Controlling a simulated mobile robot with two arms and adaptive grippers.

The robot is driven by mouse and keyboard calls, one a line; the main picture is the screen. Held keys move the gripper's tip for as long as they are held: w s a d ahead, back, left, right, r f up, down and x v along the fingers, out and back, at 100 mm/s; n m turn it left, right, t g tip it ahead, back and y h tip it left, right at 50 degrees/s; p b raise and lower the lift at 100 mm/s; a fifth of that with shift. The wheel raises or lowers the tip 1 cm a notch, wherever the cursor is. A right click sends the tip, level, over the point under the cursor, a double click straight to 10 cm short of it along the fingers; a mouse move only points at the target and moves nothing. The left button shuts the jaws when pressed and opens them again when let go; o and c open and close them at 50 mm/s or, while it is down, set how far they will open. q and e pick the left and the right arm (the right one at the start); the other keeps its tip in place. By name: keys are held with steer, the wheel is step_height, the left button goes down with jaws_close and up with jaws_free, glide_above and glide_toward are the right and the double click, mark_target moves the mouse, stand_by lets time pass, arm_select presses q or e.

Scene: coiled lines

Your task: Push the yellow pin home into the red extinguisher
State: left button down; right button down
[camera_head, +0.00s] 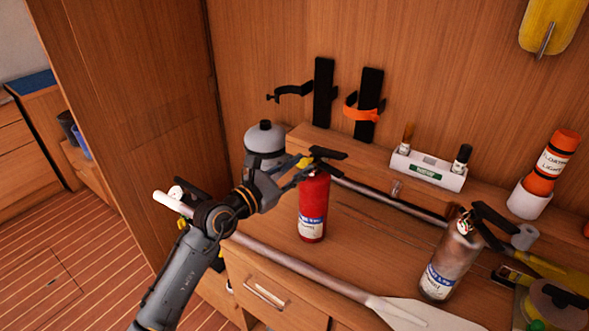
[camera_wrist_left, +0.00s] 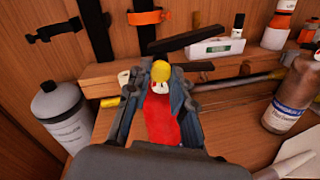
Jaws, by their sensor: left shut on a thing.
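The red extinguisher (camera_head: 313,207) stands upright on the wooden bench, with a black lever head and a white and blue label. It also shows in the left wrist view (camera_wrist_left: 160,119), between my fingers. The yellow pin (camera_head: 303,162) is at the extinguisher's head; its rounded yellow end (camera_wrist_left: 161,71) shows between my fingertips. My left gripper (camera_head: 297,178) reaches in from the left and is shut on the pin at the head. How deep the pin sits is hidden by the fingers and the head. My right gripper is in neither view.
A grey bottle (camera_head: 265,143) stands close behind my left gripper. A silver extinguisher (camera_head: 450,262) stands at the right. An oar (camera_head: 300,266) lies along the front. A white holder (camera_head: 428,170) sits on the back ledge, below black wall brackets (camera_head: 324,95).

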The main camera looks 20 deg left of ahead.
arm_select(q)
steer(key=shift+w+d, duration=0.15)
steer(key=shift+w, duration=0.05)
stand_by(0.5)
steer(key=c, duration=0.8)
jaws_free()
steer(key=shift+o, duration=0.2)
steer(key=v, duration=0.5)
steer(key=shift+p, duration=0.35)
